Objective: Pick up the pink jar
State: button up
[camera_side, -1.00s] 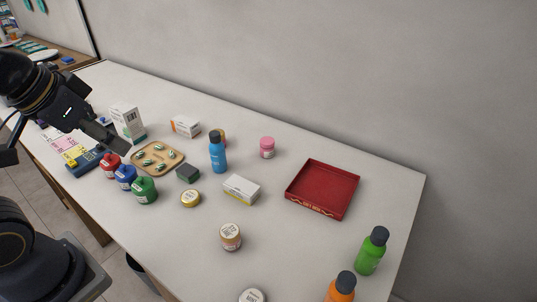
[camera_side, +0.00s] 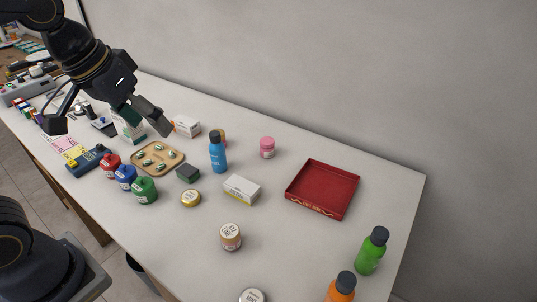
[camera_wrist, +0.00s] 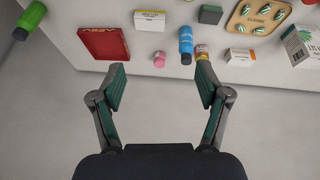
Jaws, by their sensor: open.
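The pink jar (camera_side: 267,147) stands upright near the back of the white counter, between the blue bottle and the red tray in the side view. In the wrist view the pink jar (camera_wrist: 159,59) is small, near the counter's wall edge, ahead of the finger gap. My gripper (camera_side: 110,127) is above the left part of the counter, well to the left of the jar and apart from it. In the wrist view my gripper (camera_wrist: 161,88) shows two fingers spread wide with nothing between them.
A red tray (camera_side: 295,201), a blue bottle (camera_side: 218,158) and a white box (camera_side: 241,189) stand around the jar. A small jar (camera_wrist: 202,52) is beside the blue bottle. Green (camera_side: 371,256) and orange (camera_side: 341,290) bottles stand front right.

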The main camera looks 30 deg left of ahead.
jog(key=w+d+f+m+g, duration=0.1)
jog(key=w+d+f+g, duration=0.1)
jog(key=w+d+f, duration=0.3)
jog(key=m+g, duration=0.2)
jog(key=g, duration=0.1)
send_over(229, 231)
notch_tip(229, 231, down, 8)
jog(key=shift+y, duration=0.3)
notch_tip(229, 231, down, 10)
jog(key=shift+w+f, duration=0.15)
notch_tip(229, 231, down, 6)
jog(key=shift+r, duration=0.1)
jog(key=c, duration=1.3)
